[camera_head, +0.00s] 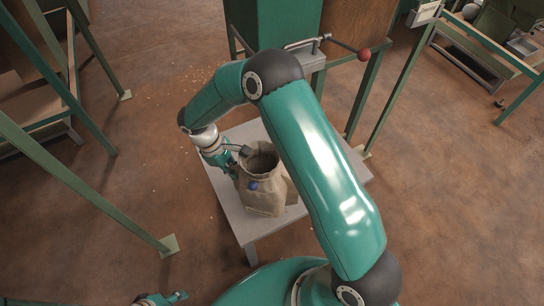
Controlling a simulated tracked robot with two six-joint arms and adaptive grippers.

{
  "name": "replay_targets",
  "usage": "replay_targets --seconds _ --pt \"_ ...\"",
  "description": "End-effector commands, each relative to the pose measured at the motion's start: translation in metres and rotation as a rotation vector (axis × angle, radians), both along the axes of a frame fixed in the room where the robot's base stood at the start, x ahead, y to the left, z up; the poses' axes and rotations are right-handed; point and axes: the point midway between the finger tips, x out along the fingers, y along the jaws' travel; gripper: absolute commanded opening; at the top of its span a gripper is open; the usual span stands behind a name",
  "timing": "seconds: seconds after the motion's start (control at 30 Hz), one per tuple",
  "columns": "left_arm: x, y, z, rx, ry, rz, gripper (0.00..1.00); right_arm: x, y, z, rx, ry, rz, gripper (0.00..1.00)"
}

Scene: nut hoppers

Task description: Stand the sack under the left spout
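A brown paper sack (265,195) with a blue mark on its front stands upright and open-topped on a low grey table (231,206). My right gripper (239,162) is at the sack's upper left rim. One dark fingertip is at the mouth and the other finger is beside the outer wall. Whether the fingers are closed on the paper is not clear. My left gripper (168,298) is at the bottom edge, mostly cut off, away from the sack. A grey spout fitting (309,60) shows behind my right arm, below the green hopper (288,22); my arm hides part of it.
A lever with a red knob (364,54) sticks out at the spout fitting. Green frame posts (82,185) stand left, with more (400,88) right of the table. A bench (490,45) is at the upper right. Small crumbs lie on the brown floor left of the table.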

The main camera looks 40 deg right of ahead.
Motion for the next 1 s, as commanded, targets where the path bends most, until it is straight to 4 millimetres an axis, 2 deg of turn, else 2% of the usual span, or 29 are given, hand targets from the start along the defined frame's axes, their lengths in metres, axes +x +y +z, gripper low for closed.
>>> replay_targets --seconds 0.03,0.2,0.33,0.5,0.67,0.77,1.0 --pt "0.000 0.000 -0.036 0.000 0.000 0.000 0.40 0.001 -0.002 -0.022 0.002 -0.010 0.094 0.00" --pt "0.000 0.000 -0.087 0.000 0.000 0.000 0.40 0.002 -0.010 -0.033 0.018 -0.026 0.411 0.00" --pt "0.000 0.000 -0.112 0.000 0.000 0.000 0.40 0.002 -0.014 -0.037 0.030 -0.032 0.596 0.00" --pt "0.000 0.000 -0.128 0.000 0.000 0.000 0.40 0.001 -0.017 -0.038 0.040 -0.034 0.735 0.00" --pt "0.000 0.000 -0.130 0.000 -0.001 0.000 0.40 0.008 -0.026 -0.036 0.045 -0.035 0.772 0.00" --pt "0.000 0.000 -0.129 0.000 -0.001 0.000 0.40 0.020 -0.040 -0.035 0.045 -0.035 0.770 0.00" --pt "0.000 0.000 -0.130 0.000 -0.001 0.000 0.40 0.062 -0.087 -0.036 0.045 -0.035 0.768 0.00"
